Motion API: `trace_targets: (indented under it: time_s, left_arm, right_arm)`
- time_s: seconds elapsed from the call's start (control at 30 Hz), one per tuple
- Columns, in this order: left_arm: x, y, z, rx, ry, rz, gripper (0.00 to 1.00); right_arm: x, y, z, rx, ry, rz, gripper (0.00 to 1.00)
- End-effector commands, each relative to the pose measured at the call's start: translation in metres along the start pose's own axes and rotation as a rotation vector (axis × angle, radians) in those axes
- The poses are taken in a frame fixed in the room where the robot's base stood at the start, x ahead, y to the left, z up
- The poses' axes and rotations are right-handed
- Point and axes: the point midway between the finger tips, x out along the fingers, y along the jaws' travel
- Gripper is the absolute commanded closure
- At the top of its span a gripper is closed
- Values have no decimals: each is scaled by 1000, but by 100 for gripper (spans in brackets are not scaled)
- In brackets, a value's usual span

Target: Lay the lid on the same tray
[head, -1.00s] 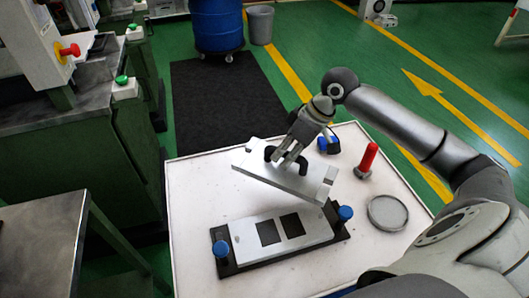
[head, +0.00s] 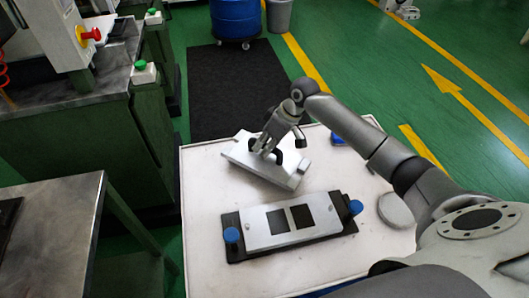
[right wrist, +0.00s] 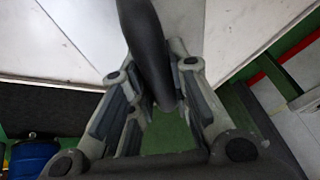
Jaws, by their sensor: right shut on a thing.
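The lid, a flat silver plate (head: 240,159) with black handles, is in the head view at the back left of the white tray top (head: 205,205). My right gripper (head: 266,148) is shut on one of the lid's black handles. In the right wrist view the dark handle (right wrist: 146,45) runs between the fingers, with the pale plate (right wrist: 75,35) beyond. The lid looks tilted, and I cannot tell whether it touches the tray. The mould base (head: 262,232), a silver plate with two dark square cavities, sits in front of it, clear of the lid. My left gripper is not in view.
Blue knobs (head: 232,236) stand at both ends of the mould's black base. A round grey dish (head: 396,210) lies on the right, partly behind my arm. A blue object (head: 337,139) is at the back edge. The front left of the tray is clear.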

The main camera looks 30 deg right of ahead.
Motion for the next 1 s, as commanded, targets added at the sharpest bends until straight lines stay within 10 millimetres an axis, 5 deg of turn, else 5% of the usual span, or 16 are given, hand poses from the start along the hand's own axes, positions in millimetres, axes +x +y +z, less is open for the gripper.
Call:
trace_targets:
  time_s: [0.3,0.67,0.7,0.8,1.0]
  left_arm:
    - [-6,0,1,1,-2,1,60]
    - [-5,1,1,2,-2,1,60]
    - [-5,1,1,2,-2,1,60]
    - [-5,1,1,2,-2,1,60]
    - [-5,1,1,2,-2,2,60]
  right_arm:
    - [29,7,8,0,5,1,100]
    - [32,7,9,-1,6,1,100]
    - [34,7,11,0,-1,1,77]
    - [34,7,11,0,-1,0,64]
    - [34,7,11,0,-1,0,60]
